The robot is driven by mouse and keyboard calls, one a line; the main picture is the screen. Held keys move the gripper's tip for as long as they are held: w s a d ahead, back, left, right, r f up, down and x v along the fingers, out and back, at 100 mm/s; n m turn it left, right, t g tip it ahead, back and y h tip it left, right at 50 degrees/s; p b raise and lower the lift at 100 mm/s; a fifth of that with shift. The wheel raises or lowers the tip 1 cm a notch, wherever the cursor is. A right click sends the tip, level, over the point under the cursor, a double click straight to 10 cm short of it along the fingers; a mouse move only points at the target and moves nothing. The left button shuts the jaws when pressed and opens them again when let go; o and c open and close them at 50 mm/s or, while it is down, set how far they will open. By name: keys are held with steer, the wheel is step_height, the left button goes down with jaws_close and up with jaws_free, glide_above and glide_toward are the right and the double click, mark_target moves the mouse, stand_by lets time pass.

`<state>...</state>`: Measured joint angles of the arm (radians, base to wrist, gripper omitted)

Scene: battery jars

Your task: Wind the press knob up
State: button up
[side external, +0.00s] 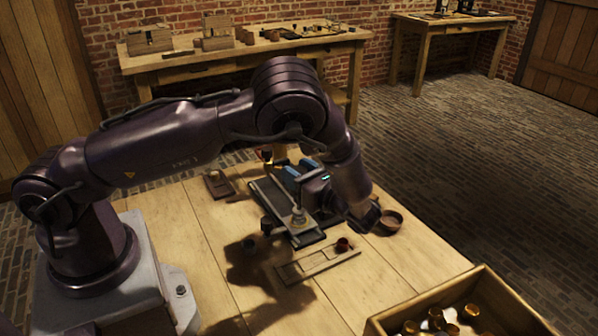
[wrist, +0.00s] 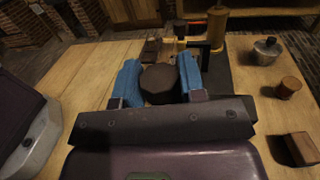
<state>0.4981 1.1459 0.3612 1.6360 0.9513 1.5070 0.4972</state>
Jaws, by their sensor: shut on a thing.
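In the wrist view, the two blue finger pads of my gripper (wrist: 158,82) stand either side of a dark brown round knob (wrist: 158,85) and are shut on it. I take this for the press knob. A brass post (wrist: 217,24) and a black bracket (wrist: 204,48) rise just beyond it. In the side external view, my gripper's blue pads (side external: 291,170) show above the dark press base (side external: 268,198) on the table. The knob between them is not clear there, and my wrist covers part of the press. How high the knob sits on its screw cannot be told.
A pale metal pot (wrist: 266,51), a round wooden piece (wrist: 289,87) and a wooden block (wrist: 302,147) stand to the right in the wrist view. A brown bowl (side external: 390,221), a small red cup (side external: 343,244) and a crate of jars (side external: 490,285) show in the side view.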

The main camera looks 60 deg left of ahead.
steer(key=n+g+h, duration=0.1)
steer(key=n+g, duration=0.1)
steer(key=n+g+h, duration=0.1)
steer(key=g, duration=0.2)
steer(key=shift+n+g, duration=0.3)
steer(key=shift+n, duration=0.1)
steer(key=shift+n+g+h, duration=1.4)
steer(key=shift+n+g, duration=0.1)
steer(key=shift+g, duration=0.4)
steer(key=shift+h, duration=0.3)
steer(key=o, duration=0.9)
steer(key=r, duration=0.2)
steer(key=w+d+r, duration=0.1)
steer(key=r, duration=0.1)
steer(key=w+d+r, duration=0.1)
steer(key=r, duration=0.2)
steer(key=shift+w+d, duration=0.1)
